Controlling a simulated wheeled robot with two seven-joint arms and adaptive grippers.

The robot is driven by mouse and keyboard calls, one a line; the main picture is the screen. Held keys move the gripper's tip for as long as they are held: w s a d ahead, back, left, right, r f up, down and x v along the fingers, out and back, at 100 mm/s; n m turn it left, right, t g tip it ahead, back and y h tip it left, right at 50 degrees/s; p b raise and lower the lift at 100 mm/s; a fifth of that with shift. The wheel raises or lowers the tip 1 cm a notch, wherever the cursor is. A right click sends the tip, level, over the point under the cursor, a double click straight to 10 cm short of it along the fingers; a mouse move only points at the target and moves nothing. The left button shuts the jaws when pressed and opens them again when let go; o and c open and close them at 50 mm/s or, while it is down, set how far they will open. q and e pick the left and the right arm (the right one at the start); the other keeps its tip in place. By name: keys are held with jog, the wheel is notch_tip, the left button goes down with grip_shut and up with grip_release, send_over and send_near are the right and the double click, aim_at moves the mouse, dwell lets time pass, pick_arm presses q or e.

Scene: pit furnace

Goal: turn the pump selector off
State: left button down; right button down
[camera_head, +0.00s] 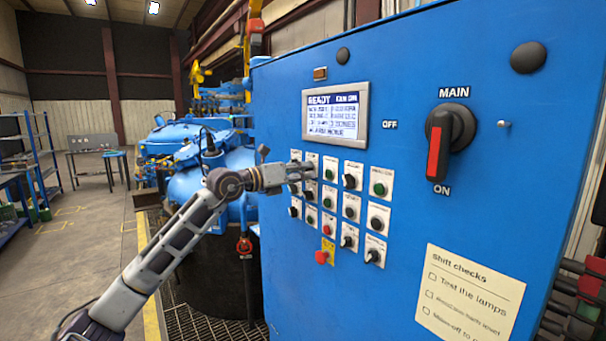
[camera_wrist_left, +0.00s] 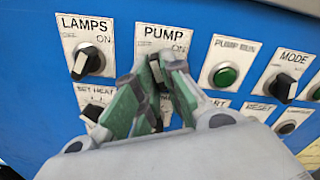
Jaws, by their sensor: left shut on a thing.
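The pump selector (camera_wrist_left: 156,73) is a small black knob on a white plate (camera_wrist_left: 165,32) marked PUMP, with ON printed at its upper right. My left gripper (camera_wrist_left: 152,80) is shut on this knob, with one green-padded finger on each side. The fingers cover most of the knob, so its exact angle is hard to tell. In the head view, my left gripper (camera_head: 307,171) reaches from the left to the upper left of the button group on the blue cabinet (camera_head: 440,215). My right gripper is not in view.
The lamps selector (camera_wrist_left: 88,62) is close left of the gripper and the green pump-run button (camera_wrist_left: 224,75) close right. More knobs and buttons lie below. The display (camera_head: 335,114) reads READY. The main switch (camera_head: 440,145) points down at ON. A red button (camera_head: 322,257) sits lower.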

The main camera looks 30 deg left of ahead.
pick_arm(q)
jog(key=shift+n, duration=0.5)
jog(key=c, duration=1.5)
grip_release()
jog(key=shift+s, duration=0.1)
jog(key=shift+s+a, duration=0.1)
jog(key=shift+v, duration=5.8)
